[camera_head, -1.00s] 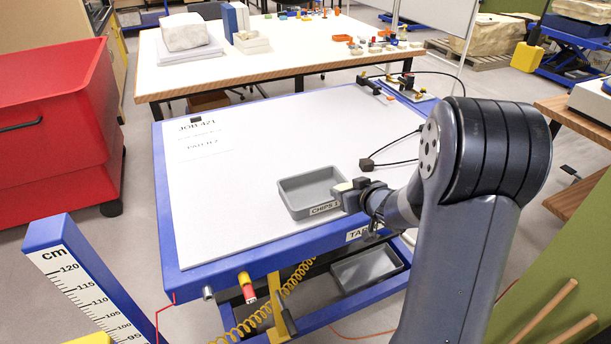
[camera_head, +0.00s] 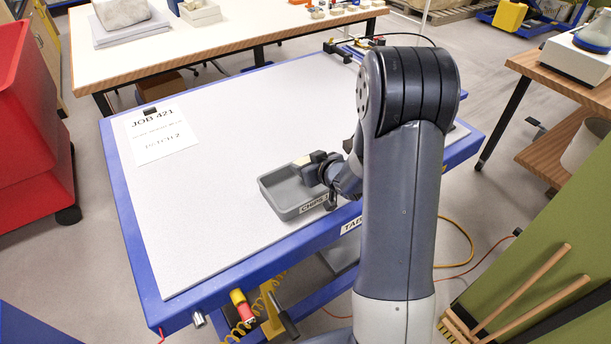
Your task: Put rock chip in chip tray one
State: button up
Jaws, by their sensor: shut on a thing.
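A grey rectangular tray labelled "CHIPS" (camera_head: 275,199) sits near the front edge of the white-topped blue table (camera_head: 215,235); the end of its label is covered. My gripper (camera_head: 303,160) is at the tray's back right, over or beside its rim, with my wrist reaching in from the right. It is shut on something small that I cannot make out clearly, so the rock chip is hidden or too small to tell. The inside of the tray that shows looks empty.
A paper sheet marked "JOB 421" (camera_head: 156,134) lies at the table's back left. A red bin (camera_head: 30,130) stands at the left. A wooden-topped bench (camera_head: 220,40) is behind. Most of the white table top is clear. A brush or broom with wooden handles (camera_head: 520,295) is at the lower right.

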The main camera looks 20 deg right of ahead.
jog(key=shift+f, duration=2.1)
jog(key=shift+f, duration=0.15)
jog(key=o, duration=1)
jog(key=shift+o, duration=0.2)
jog(key=shift+r, duration=0.25)
jog(key=v, duration=1.2)
jog(key=shift+b, duration=0.35)
jog(key=shift+f, duration=0.1)
